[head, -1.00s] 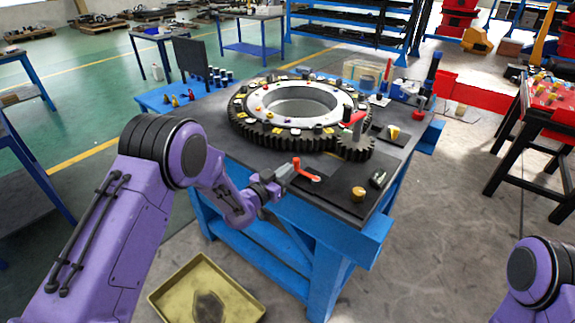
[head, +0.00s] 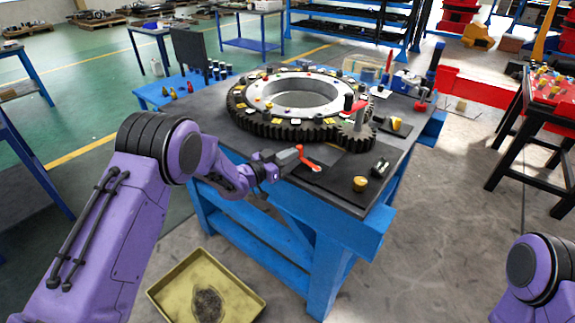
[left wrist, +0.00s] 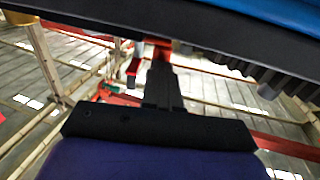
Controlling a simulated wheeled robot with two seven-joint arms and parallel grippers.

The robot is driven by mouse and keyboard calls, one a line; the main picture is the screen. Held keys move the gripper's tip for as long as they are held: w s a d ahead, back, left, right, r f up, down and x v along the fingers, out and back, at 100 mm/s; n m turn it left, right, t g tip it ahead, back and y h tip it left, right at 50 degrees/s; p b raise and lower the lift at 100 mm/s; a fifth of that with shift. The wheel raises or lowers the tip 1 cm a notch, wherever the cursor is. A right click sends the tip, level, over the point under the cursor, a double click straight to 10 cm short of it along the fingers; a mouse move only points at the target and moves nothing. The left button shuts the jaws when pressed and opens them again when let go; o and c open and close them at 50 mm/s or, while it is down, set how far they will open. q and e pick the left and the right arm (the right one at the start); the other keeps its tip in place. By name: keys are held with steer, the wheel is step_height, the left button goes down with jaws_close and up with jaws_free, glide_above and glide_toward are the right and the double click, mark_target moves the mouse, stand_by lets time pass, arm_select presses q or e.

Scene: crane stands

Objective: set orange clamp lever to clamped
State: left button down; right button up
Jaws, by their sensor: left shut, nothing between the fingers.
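The orange clamp lever (head: 309,161) is at the near edge of the dark-topped worktable, in front of the big gear ring. One end stands up beside my fingers and the rest slopes down to the right. My left gripper (head: 292,158) is shut with nothing between its fingers. Its tips are just left of the lever's raised end; I cannot tell if they touch. In the left wrist view the dark fingers (left wrist: 162,85) show close together, below the table's edge in the picture. My right gripper is out of view.
A yellow tray (head: 160,292) lies on the floor. Open floor lies to the right.

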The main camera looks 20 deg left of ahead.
arm_select(q)
steer(key=shift+w+d+f+m+g+h+b, duration=0.1)
steer(key=shift+w+f+m+g+h+b, duration=0.2)
steer(key=shift+w+m+g+h+b, duration=0.55)
steer(key=shift+w+d+r+h, duration=0.1)
steer(key=shift+d+h, duration=0.05)
steer(key=shift+h, duration=0.2)
steer(key=shift+w+d+r+b, duration=0.1)
steer(key=shift+w+d+b, duration=0.05)
steer(key=shift+w+b, duration=0.6)
steer(key=shift+w+d, duration=0.35)
steer(key=shift+w, duration=0.15)
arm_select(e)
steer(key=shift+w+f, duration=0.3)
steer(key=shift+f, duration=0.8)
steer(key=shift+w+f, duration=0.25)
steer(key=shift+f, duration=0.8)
arm_select(q)
steer(key=shift+r, duration=0.1)
steer(key=s+a+b, duration=0.2)
steer(key=s+a, duration=0.4)
steer(key=a, duration=0.6)
steer(key=shift+a, duration=0.35)
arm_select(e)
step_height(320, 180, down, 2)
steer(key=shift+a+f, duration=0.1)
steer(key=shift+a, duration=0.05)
